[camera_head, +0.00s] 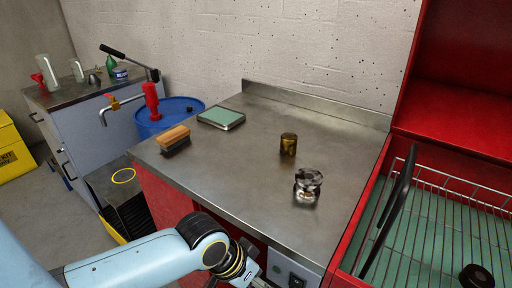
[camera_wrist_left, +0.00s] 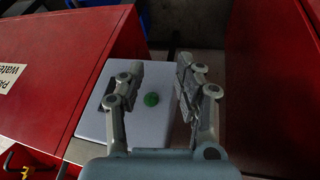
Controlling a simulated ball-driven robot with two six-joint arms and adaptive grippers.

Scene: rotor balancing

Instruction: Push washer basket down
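The washer basket (camera_head: 445,185) is a wire rack inside the red washer (camera_head: 460,120) at the right of the head view. A black bar-like handle (camera_head: 392,212) rises at its left side. A dark round part (camera_head: 477,276) shows low in the basket, cut by the frame edge. My left gripper (camera_wrist_left: 158,70) is open and empty in the left wrist view, its two fingers spread. Past and between them is a pale panel (camera_wrist_left: 100,128) with a round green button (camera_wrist_left: 151,99). In the head view the gripper is mostly hidden at the bottom edge. My right gripper is out of view.
The steel worktop (camera_head: 240,160) holds a brush (camera_head: 174,139), a green-topped scale-like plate (camera_head: 221,118), a brass cylinder (camera_head: 288,144) and a shiny metal part (camera_head: 307,186). A blue drum (camera_head: 170,118) stands behind left. The worktop's middle is clear.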

